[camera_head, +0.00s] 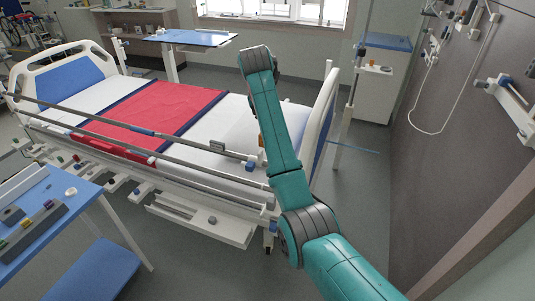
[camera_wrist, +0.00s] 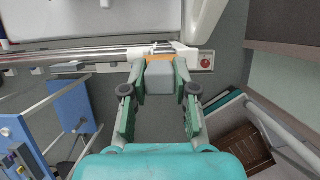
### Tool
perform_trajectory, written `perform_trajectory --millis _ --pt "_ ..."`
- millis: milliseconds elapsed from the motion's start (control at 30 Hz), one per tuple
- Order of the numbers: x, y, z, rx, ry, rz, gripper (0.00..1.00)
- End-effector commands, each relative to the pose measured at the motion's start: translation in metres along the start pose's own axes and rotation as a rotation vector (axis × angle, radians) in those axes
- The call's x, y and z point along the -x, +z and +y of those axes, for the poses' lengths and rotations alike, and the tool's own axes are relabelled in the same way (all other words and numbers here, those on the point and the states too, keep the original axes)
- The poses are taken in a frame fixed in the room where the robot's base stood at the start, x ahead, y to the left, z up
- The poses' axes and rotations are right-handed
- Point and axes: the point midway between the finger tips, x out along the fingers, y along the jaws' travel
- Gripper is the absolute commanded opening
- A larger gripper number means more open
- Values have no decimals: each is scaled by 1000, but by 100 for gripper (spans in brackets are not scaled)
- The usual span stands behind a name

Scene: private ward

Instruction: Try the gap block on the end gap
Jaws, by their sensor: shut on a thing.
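The gap block (camera_wrist: 160,80), grey with an orange far end, sits between the fingers of my gripper (camera_wrist: 161,70) in the wrist view. Both fingers press on its sides. Its orange end is at the side rail (camera_wrist: 75,55) near the rail's end; whether it touches or enters anything I cannot tell. The white foot board (camera_wrist: 205,18) lies just beyond, to the right. In the head view, the rail (camera_head: 190,144) ends short of the foot board (camera_head: 327,100), leaving the end gap between them. My arm covers part of that gap and most of my gripper. A bit of orange shows beside the arm.
The bed (camera_head: 88,97) has a red blanket (camera_head: 155,115). A blue-topped table (camera_head: 45,215) with small items stands at the lower left. An overbed table (camera_head: 190,38) is behind the bed. A wall (camera_head: 470,140) with hanging equipment is on the right.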

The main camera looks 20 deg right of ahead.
Motion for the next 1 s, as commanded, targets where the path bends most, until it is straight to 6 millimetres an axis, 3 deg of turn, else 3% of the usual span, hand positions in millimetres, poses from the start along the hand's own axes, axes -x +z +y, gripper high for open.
perform_trajectory --millis 700,1000 --pt "35 13 0 0 0 -1 0" --pt "39 14 0 0 0 0 0"
